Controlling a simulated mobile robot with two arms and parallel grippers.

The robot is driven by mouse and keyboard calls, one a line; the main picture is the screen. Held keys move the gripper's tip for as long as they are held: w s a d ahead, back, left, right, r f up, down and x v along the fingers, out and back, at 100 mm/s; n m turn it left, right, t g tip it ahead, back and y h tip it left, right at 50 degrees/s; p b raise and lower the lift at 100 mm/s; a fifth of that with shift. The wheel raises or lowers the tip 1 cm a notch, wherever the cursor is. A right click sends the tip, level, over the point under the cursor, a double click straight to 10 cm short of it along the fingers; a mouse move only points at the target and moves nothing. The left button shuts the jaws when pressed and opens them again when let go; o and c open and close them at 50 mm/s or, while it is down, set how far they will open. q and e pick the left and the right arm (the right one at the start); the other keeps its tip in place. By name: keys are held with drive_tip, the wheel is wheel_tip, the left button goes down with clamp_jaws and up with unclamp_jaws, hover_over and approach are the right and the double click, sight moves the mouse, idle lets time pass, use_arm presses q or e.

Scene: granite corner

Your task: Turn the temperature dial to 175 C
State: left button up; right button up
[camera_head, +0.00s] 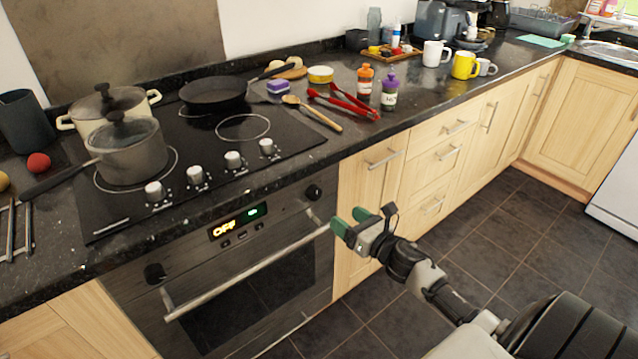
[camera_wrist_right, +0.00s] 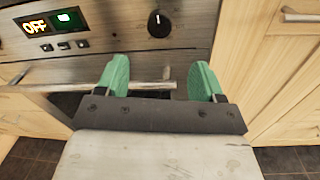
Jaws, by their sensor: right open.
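The oven's front panel carries two black dials, a left dial (camera_head: 155,273) and a right dial (camera_head: 314,192). Between them an orange display (camera_head: 224,229) reads OFF, beside a small green display (camera_head: 253,212). The right dial also shows in the right wrist view (camera_wrist_right: 159,23), beyond the fingertips and between them. Which dial sets temperature I cannot tell. My right gripper (camera_head: 348,222) is open and empty, with green fingers, in front of the oven's right end, apart from the right dial and close to the handle's end. My left gripper is not in view.
The oven handle (camera_head: 245,272) runs across the door below the panel. Several hob knobs (camera_head: 195,175) stand on the cooktop above. A saucepan (camera_head: 130,155) and a frying pan (camera_head: 213,94) sit on the hob. Red tongs (camera_head: 343,103) lie near the counter edge. Floor is clear.

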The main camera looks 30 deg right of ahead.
sight(317, 196)
drive_tip(key=w, duration=0.3)
drive_tip(key=w+a, duration=0.1)
drive_tip(key=w, duration=0.6)
drive_tip(key=shift+w+a, duration=0.25)
drive_tip(key=shift+w, duration=0.05)
drive_tip(key=shift+c, duration=0.3)
drive_tip(key=c, duration=0.9)
drive_tip(key=shift+o, duration=0.2)
